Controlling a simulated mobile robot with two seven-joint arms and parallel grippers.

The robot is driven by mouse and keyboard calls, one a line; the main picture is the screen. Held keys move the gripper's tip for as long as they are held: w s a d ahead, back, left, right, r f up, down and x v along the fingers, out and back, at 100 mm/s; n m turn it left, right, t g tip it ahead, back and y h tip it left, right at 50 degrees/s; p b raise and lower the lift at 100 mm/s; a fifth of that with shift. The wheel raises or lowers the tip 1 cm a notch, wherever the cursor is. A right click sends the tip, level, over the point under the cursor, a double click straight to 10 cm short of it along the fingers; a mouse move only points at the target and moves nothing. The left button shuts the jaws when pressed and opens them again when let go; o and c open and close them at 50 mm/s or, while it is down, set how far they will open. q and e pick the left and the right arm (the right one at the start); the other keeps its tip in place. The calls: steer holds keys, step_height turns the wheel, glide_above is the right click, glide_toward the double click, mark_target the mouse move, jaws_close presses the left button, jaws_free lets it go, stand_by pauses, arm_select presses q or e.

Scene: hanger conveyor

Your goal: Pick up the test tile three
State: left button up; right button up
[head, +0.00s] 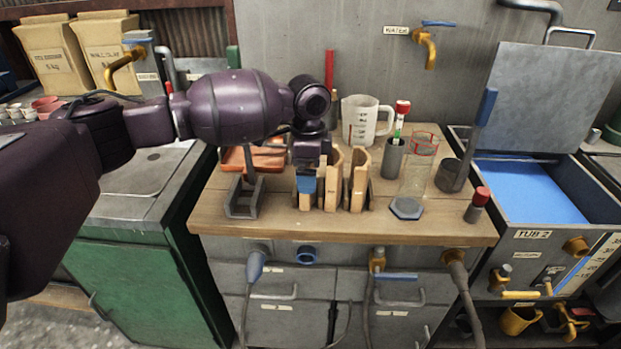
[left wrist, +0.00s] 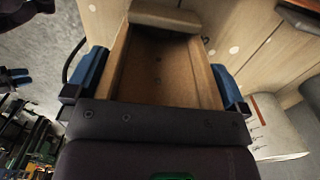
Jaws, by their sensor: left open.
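Several tan tiles stand upright in a dark rack on the wooden bench top in the head view, including a middle one (head: 332,182) and a right one (head: 359,182). I cannot read which is tile three. My left gripper (head: 307,180) points down at the left end of this row; its blue finger partly hides the leftmost tile (head: 305,202). In the left wrist view, a trough-shaped tan tile (left wrist: 160,72) lies between the open blue fingertips of the left gripper (left wrist: 160,80). Contact cannot be judged. My right gripper is not in view.
A dark metal holder (head: 244,198) stands left of the tiles, with an orange-red tray (head: 254,156) behind it. A white measuring jug (head: 366,120), a grey cup (head: 394,158), a glass cylinder (head: 418,170) and a red-capped bottle (head: 477,205) stand to the right. The bench's front strip is clear.

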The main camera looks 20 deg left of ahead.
arm_select(q)
steer(key=shift+r, duration=0.15)
steer(key=shift+c, duration=0.5)
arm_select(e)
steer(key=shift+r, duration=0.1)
arm_select(q)
steer(key=c, duration=0.5)
steer(key=shift+c, duration=0.4)
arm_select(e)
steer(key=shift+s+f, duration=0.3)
arm_select(q)
steer(key=shift+r, duration=0.15)
step_height(320, 180, up, 20)
steer(key=p, duration=0.3)
steer(key=shift+p, duration=0.3)
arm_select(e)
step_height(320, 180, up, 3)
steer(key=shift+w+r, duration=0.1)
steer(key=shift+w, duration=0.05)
arm_select(q)
steer(key=shift+f, duration=0.2)
